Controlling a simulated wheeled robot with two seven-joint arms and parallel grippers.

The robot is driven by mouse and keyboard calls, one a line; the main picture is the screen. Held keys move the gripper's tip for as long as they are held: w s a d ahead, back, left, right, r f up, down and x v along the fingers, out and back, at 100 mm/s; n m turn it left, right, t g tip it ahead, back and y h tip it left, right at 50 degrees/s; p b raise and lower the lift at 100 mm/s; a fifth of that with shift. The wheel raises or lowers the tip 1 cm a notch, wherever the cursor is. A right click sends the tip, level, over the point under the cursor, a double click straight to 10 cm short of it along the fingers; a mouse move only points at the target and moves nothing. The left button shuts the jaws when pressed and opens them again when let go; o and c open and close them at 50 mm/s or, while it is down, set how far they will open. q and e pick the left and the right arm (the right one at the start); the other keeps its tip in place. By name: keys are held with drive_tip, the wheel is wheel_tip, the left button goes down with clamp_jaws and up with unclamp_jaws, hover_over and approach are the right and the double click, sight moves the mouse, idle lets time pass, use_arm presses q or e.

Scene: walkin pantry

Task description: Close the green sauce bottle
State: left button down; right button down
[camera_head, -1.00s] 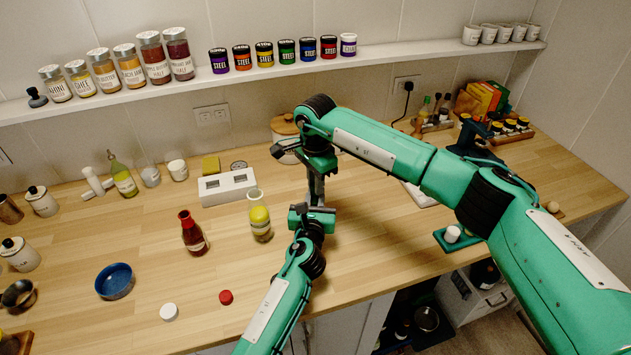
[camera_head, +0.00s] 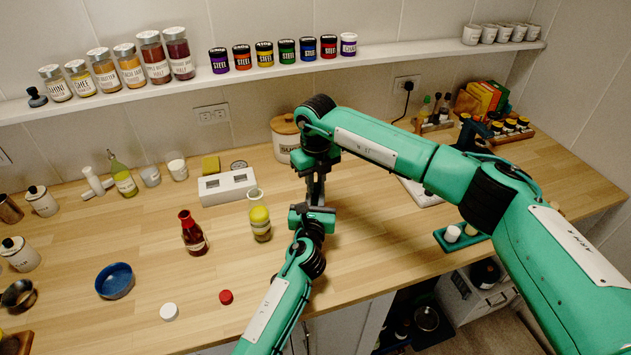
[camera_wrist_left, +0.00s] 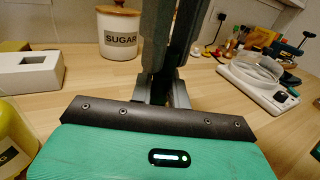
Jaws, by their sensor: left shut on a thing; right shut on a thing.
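My left gripper (camera_head: 317,198) rises from the front centre with its fingers pointing up. My right gripper (camera_head: 316,177) comes down onto it from above, so the two sets of fingers meet. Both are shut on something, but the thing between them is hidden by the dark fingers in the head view. In the left wrist view the dark fingers (camera_wrist_left: 170,50) stand upright and close together, and no bottle shows between them. I cannot make out the green sauce bottle or its cap in either view.
A yellow sauce bottle (camera_head: 260,220) stands just left of my left gripper, with a red bottle (camera_head: 193,235) beyond. A white cap (camera_head: 168,312) and a red cap (camera_head: 226,297) lie in front. A sugar jar (camera_wrist_left: 118,32) stands behind. A green tray (camera_head: 462,240) is at right.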

use_arm(q)
drive_tip(key=shift+a+f, duration=0.15)
drive_tip(key=shift+f, duration=0.2)
use_arm(e)
drive_tip(key=m, duration=0.3)
drive_tip(key=shift+s, duration=0.1)
drive_tip(key=c, duration=1.2)
unclamp_jaws()
drive_tip(key=shift+c, duration=0.2)
wheel_tip(320, 180, up, 12)
use_arm(q)
drive_tip(key=c, duration=1.3)
unclamp_jaws()
drive_tip(key=shift+o, duration=0.2)
drive_tip(key=shift+w+r, duration=0.1)
drive_tip(key=shift+r, duration=0.05)
